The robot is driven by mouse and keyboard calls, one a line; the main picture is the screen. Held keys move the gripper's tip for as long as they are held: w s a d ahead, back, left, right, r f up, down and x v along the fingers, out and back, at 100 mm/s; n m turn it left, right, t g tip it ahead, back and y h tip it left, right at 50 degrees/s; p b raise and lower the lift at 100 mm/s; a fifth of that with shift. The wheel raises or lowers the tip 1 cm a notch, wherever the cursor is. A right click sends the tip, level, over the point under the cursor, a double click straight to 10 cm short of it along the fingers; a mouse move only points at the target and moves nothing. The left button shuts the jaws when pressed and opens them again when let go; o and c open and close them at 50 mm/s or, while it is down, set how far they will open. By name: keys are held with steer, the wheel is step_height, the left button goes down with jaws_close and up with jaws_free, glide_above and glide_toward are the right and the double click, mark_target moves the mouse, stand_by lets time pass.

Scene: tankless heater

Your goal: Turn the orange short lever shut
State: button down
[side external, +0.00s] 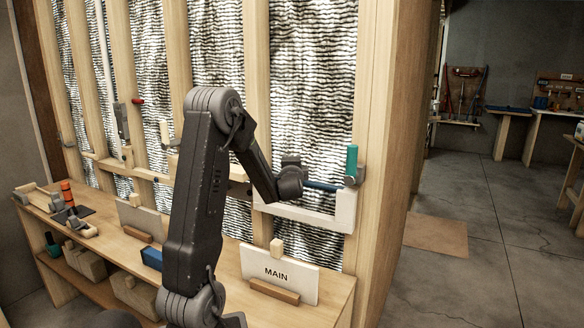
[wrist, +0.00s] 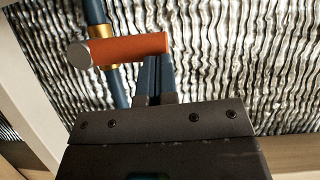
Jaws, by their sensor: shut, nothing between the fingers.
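The orange short lever (wrist: 135,48) lies nearly level across the wrist view, with a round silver hub at its left end. It crosses a blue pipe (wrist: 92,12) with a brass collar (wrist: 106,62). My gripper (wrist: 154,62) is shut with nothing between its fingers. Its fingertips are just below the lever's right half in the wrist view. I cannot tell if they touch it. In the side view my wrist is close to the wall frame, and my arm hides the orange lever and the fingertips.
A teal handle (side external: 352,160) stands upright on a valve at the right end of a blue pipe run (side external: 322,186). A "MAIN" sign (side external: 279,274) stands on the wooden bench (side external: 322,310). Wooden studs (side external: 257,80) flank the silvery insulation.

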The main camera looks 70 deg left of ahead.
steer(key=shift+d, duration=0.1)
steer(key=w+d+r+t+h, duration=0.15)
steer(key=d+h, duration=0.25)
steer(key=d, duration=0.6)
steer(key=w+d+t+h, duration=0.2)
steer(key=d+h, duration=0.1)
steer(key=d, duration=0.6)
steer(key=w+d+t+h, duration=0.2)
steer(key=d+h, duration=0.2)
steer(key=d, duration=0.6)
steer(key=s+d+f+n+g+h, duration=0.1)
steer(key=s+d+n+g+h, duration=0.2)
steer(key=s+d, duration=1.2)
steer(key=d+g+h, duration=0.1)
steer(key=g+h, duration=0.1)
steer(key=h, duration=0.1)
steer(key=shift+s+f, duration=0.2)
steer(key=shift+s, duration=0.05)
